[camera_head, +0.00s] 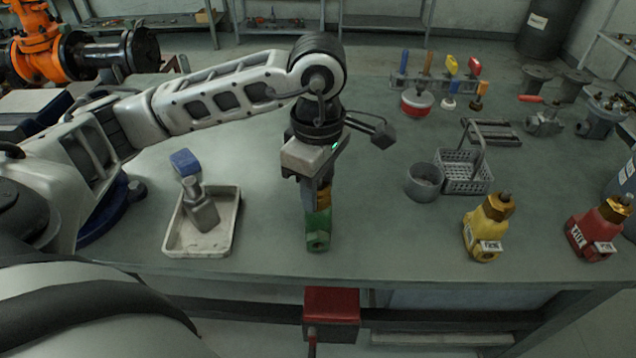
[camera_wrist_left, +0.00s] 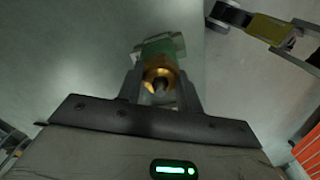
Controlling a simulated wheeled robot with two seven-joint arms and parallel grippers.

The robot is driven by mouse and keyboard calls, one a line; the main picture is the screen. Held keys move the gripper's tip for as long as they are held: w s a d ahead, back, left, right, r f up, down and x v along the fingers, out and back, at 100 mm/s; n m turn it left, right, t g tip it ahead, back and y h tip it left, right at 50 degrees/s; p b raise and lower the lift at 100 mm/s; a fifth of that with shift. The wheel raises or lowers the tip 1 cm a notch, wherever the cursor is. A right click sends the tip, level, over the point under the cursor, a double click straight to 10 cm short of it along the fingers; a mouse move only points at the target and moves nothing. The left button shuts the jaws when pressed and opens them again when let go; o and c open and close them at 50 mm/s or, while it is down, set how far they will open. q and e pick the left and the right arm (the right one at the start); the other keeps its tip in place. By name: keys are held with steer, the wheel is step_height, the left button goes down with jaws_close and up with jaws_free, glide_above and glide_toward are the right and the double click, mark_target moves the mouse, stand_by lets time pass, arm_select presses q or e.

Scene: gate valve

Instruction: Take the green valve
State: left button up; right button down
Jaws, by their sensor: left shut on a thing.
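The green valve (camera_head: 318,230) has a green body and a brass-coloured top. It is upright at the front middle of the table in the head view. My left gripper (camera_head: 316,190) is above it, pointing down, with its fingers shut around the valve's upper part. In the left wrist view the brass top (camera_wrist_left: 160,75) shows between the two fingers of my left gripper (camera_wrist_left: 160,90), with the green body (camera_wrist_left: 160,47) beyond it. I cannot tell whether the valve's base touches the table. My right gripper is in neither view.
A yellow valve (camera_head: 486,230) and a red valve (camera_head: 600,230) stand to the right. A grey cup (camera_head: 424,183) and basket (camera_head: 462,180) are behind them. The table between green and yellow valves is clear.

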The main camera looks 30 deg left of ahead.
arm_select(q)
steer(key=shift+r, duration=0.55)
stand_by(0.5)
steer(key=shift+r, duration=0.2)
steer(key=shift+r+p, duration=2.4)
steer(key=shift+r, duration=1.15)
